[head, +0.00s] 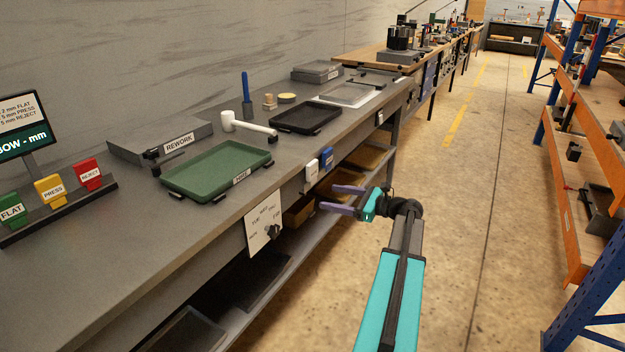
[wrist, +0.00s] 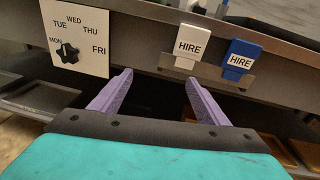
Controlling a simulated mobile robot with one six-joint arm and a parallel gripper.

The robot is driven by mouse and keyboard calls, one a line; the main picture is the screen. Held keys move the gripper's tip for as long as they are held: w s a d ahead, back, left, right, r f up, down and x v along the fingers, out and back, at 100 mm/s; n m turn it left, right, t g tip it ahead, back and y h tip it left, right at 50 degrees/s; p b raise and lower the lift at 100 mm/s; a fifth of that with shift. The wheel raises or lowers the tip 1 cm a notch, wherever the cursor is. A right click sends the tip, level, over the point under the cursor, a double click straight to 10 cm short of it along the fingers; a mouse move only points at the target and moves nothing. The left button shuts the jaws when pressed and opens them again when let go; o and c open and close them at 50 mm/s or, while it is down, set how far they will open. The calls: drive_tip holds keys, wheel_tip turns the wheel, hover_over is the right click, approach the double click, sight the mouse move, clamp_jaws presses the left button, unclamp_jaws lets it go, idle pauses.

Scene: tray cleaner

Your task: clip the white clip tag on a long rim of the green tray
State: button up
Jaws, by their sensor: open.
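The green tray (head: 216,170) lies on the grey workbench near its front edge, with a small white label on its near side. The white clip tag (head: 311,170), marked HIRE, hangs at the bench's front edge, right of the tray. In the wrist view the white tag (wrist: 191,46) sits ahead of and a little right of the space between my fingers, beside a blue tag (wrist: 241,60). My gripper (head: 333,198) has two purple fingers, open and empty, in front of the bench edge and apart from the tags. The wrist view also shows my gripper (wrist: 158,90) spread wide.
A weekday dial panel (wrist: 75,38) is on the bench front, left of the tags. A black tray (head: 305,117), a white mallet (head: 248,126) and a REWORK box (head: 160,138) stand on the bench. Open floor lies right of the bench, before an orange rack (head: 566,150).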

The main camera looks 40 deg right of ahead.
drive_tip(key=s+d+r+m+t+h, duration=0.1)
drive_tip(key=s+d+r, duration=0.3)
drive_tip(key=d, duration=0.1)
drive_tip(key=shift+d+r+m+t+b, duration=0.2)
drive_tip(key=shift+r+m+t+b, duration=0.1)
drive_tip(key=shift+b, duration=0.15)
approach(314, 171)
drive_tip(key=shift+b+x, duration=0.3)
drive_tip(key=shift+x, duration=1.1)
drive_tip(key=shift+w+f, duration=0.1)
drive_tip(key=shift+w, duration=0.05)
drive_tip(key=shift+b+x, duration=0.3)
drive_tip(key=shift+x, duration=2.2)
